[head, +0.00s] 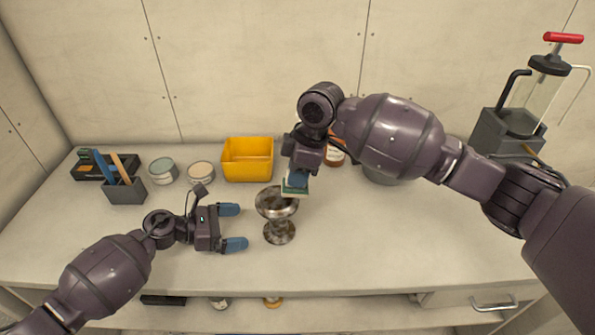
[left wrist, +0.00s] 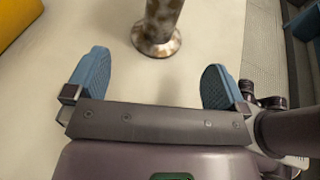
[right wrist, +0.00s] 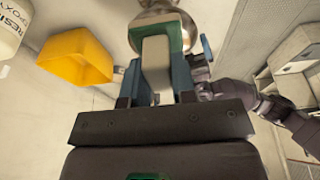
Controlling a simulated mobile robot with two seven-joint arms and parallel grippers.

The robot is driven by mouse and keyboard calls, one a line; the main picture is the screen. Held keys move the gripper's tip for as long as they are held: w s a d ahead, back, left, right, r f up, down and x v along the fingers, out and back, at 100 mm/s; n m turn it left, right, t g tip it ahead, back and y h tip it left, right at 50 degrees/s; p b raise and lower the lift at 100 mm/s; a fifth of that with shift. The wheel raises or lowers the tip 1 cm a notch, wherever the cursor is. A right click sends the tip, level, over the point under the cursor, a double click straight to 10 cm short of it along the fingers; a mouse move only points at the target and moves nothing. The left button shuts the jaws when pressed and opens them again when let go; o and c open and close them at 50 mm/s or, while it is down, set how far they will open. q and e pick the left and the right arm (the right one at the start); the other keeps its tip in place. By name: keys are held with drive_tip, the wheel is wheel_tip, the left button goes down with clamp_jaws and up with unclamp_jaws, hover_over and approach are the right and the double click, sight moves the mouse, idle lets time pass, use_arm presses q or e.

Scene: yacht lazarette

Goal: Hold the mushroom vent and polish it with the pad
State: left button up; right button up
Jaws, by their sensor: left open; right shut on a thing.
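The mushroom vent (head: 279,232) is a mottled, tarnished metal piece with a flared top, narrow stem and round foot, upright on the bench. Its stem and foot show in the left wrist view (left wrist: 156,40), beyond my fingertips. My left gripper (head: 233,228) is open and empty just left of the vent, its blue fingers pointing at it. My right gripper (head: 299,180) is shut on the pad (head: 294,190), a green-edged block with a pale part between the fingers in the right wrist view (right wrist: 157,65). The pad is at the vent's top rim; I cannot tell if they touch.
A yellow bin (head: 248,160) stands behind the vent. A pump with a red handle (head: 563,38) stands at the back right. The bench front is clear.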

sight(274, 224)
use_arm(q)
drive_tip(key=shift+x, duration=5)
drive_tip(key=shift+s, duration=0.1)
drive_tip(key=c, duration=1.3)
drive_tip(key=shift+f, duration=0.1)
